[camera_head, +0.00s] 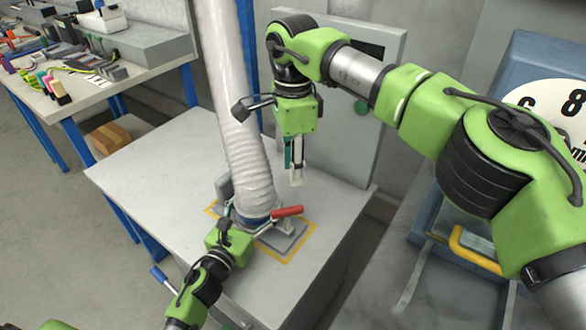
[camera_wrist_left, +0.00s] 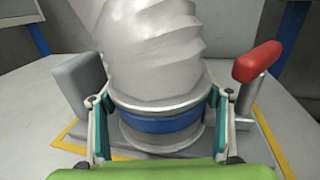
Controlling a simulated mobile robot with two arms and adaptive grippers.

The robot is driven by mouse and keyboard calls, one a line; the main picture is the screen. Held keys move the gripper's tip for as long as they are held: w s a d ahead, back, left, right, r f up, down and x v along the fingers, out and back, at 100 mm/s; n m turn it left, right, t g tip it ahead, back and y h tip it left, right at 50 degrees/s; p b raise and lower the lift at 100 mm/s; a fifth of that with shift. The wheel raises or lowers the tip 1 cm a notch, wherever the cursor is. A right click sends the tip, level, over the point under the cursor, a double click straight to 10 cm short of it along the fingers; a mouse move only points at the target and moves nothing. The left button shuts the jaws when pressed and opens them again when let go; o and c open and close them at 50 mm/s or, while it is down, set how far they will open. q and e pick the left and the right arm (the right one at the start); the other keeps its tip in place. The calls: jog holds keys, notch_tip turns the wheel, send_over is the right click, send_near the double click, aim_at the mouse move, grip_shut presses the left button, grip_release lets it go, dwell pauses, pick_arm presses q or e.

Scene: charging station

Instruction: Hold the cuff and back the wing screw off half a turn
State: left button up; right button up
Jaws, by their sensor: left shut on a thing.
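The cuff is the grey ring with a blue band (camera_wrist_left: 160,123) at the foot of the pale ribbed hose (camera_head: 245,165). My left gripper (camera_wrist_left: 160,118) has one finger on each side of the cuff and is shut on it; in the head view this arm reaches in from the bottom. A red handle (camera_head: 287,211) on a grey post stands just right of the cuff, also seen in the left wrist view (camera_wrist_left: 257,62). I cannot tell whether it is the wing screw. My right gripper (camera_head: 294,178) hangs fingers down above the red handle, apart from it; its finger gap is unclear.
The cuff stands on a plate inside a yellow outline (camera_head: 292,254) on a grey table (camera_head: 150,175). A grey block (camera_wrist_left: 78,85) is left of the cuff. The hose rises behind it. A cluttered bench (camera_head: 65,105) is at left, a blue dial unit (camera_head: 540,60) at right.

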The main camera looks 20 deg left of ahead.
pick_arm(q)
jog(key=o, duration=1.4)
